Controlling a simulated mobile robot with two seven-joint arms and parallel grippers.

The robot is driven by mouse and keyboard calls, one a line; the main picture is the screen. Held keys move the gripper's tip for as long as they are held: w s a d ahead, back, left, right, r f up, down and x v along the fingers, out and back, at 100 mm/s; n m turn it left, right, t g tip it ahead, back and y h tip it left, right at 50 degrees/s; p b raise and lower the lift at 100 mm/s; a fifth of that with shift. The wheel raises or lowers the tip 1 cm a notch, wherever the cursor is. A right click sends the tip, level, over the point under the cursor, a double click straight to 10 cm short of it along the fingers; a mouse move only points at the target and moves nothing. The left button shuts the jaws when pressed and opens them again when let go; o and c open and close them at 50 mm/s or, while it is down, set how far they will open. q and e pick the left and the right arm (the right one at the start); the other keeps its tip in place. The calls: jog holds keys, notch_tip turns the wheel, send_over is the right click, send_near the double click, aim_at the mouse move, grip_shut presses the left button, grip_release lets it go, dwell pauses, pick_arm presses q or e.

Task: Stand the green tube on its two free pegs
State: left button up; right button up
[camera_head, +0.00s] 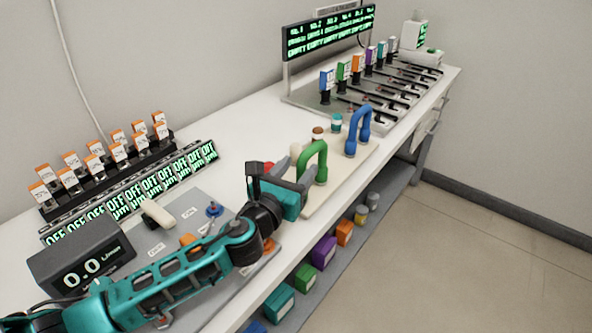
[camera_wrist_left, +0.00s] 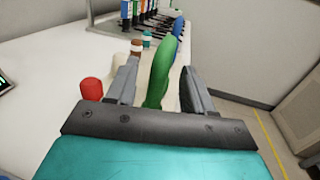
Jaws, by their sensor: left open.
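The green tube (camera_head: 313,149) is an upside-down U over the beige board (camera_head: 303,212) on the table, with a pale end low on its right leg. The left leg's lower end is hidden by my left gripper (camera_head: 297,174). That gripper is open, reaching in from the left, with its fingers on either side of the tube. In the left wrist view the green tube (camera_wrist_left: 161,68) shows between the two separated fingers. I cannot tell whether either finger touches it, or how its legs meet the pegs. My right gripper is out of view.
A blue tube (camera_head: 358,124) stands arched farther along the board. A red-topped piece (camera_wrist_left: 92,90) is left of the fingers in the left wrist view. A brown-topped piece (camera_head: 318,131) and a teal-topped piece (camera_head: 336,123) stand behind. The table's front edge is close right.

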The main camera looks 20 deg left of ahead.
pick_arm(q)
jog(key=s, duration=0.4)
jog(key=s+a, duration=0.1)
jog(key=s, duration=0.2)
jog(key=s+a, duration=0.1)
jog(key=s, duration=0.3)
jog(key=shift+s+a+f, duration=0.1)
jog(key=shift+s+f, duration=0.05)
jog(key=shift+s, duration=0.2)
jog(key=shift+s+a, duration=0.1)
jog(key=shift+s, duration=0.4)
jog(key=shift+s, duration=0.1)
